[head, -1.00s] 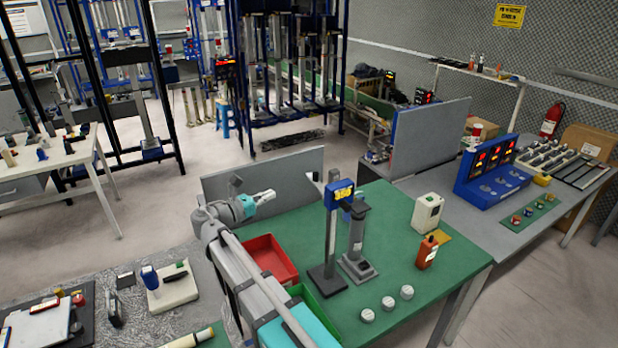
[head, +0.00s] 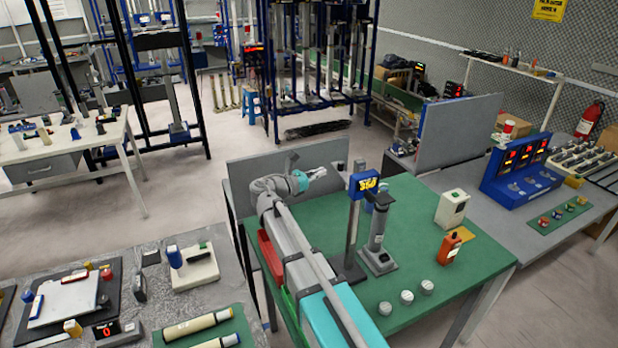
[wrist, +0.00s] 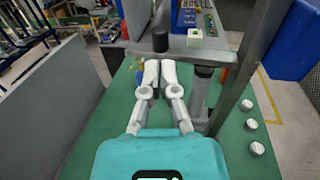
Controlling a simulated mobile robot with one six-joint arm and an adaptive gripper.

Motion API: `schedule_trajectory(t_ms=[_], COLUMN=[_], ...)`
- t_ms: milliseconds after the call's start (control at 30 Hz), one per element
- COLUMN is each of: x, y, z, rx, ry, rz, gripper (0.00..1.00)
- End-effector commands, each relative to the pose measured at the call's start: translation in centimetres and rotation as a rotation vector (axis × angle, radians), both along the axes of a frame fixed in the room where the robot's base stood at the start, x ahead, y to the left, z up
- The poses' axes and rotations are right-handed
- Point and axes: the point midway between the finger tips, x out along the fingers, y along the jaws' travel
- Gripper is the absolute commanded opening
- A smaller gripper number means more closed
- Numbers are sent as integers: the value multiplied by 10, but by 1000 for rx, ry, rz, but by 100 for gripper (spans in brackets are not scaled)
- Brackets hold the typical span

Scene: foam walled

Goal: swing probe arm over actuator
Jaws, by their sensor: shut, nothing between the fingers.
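The test stand has a dark base, a grey post (head: 351,235) and a blue display box (head: 364,185) with yellow digits. In the wrist view its grey probe arm (wrist: 200,54) runs left from the post and carries a dark cylinder (wrist: 160,39) near its free end. The actuator (head: 377,232), a grey upright cylinder on a square base, stands just right of the post. It also shows in the wrist view (wrist: 201,92); the arm does not appear over it. My gripper (head: 322,173) is shut and empty, with its fingertips (wrist: 160,64) just short of the dark cylinder, apparently apart from it.
A grey panel (head: 250,183) stands along the table's back. A red tray (head: 270,255) is partly behind my arm. Several white round caps (head: 406,297) lie at the front right. An orange bottle (head: 449,247) and a white box (head: 451,208) stand on the right of the green table (head: 480,250).

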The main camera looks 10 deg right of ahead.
Motion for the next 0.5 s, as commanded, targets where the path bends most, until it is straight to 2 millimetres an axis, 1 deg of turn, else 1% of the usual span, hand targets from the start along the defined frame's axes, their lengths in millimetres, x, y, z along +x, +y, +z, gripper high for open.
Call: schedule_trajectory(t_ms=[33,200,400,500], x=[4,14,22,23], y=[-8,-27,-41,-44], z=[0,0,0,0], rx=[0,0,0,0], ry=[0,0,0,0], rz=[-3,-2,-2,-1], gripper=[0,0,0,0])
